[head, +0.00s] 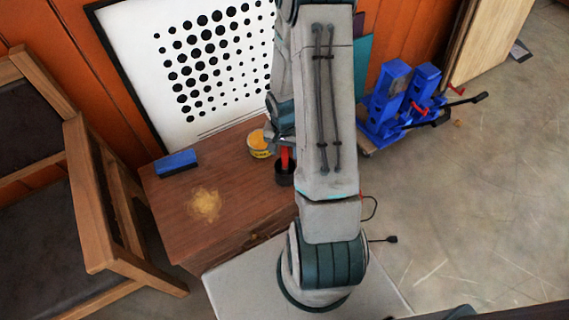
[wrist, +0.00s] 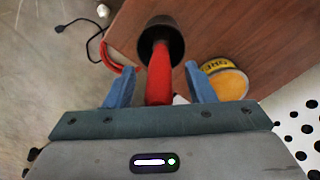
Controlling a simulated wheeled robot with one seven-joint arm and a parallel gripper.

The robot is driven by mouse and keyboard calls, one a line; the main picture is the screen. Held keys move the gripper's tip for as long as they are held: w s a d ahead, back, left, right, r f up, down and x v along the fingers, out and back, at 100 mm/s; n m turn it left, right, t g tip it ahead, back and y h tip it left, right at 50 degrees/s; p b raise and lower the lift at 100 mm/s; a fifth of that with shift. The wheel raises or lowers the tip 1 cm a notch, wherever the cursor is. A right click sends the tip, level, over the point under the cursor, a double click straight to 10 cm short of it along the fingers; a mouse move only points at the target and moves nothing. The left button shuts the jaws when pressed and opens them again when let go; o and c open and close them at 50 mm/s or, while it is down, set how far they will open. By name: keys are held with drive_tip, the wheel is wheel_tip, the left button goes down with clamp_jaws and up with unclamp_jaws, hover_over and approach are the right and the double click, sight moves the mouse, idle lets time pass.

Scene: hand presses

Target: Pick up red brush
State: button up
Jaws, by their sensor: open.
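The red brush (head: 285,158) stands on the brown wooden cabinet top (head: 180,225), its red handle pointing up. In the wrist view the red handle (wrist: 160,78) lies between the two blue fingers of my gripper (wrist: 160,88), with a gap on either side. A dark round part (wrist: 174,40) surrounds its far end; I cannot tell whether this is the brush head or a cup. My gripper is open and holds nothing. In the head view my arm hides much of the gripper.
A yellow tin (head: 260,144) stands close beside the brush. A blue block (head: 176,163) and a patch of yellow powder (head: 205,205) lie on the cabinet. A dotted white board (head: 150,60) leans behind, a wooden chair (head: 95,200) stands left, and blue presses (head: 385,110) stand right.

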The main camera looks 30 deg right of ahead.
drive_tip(key=shift+f, duration=0.15)
clamp_jaws()
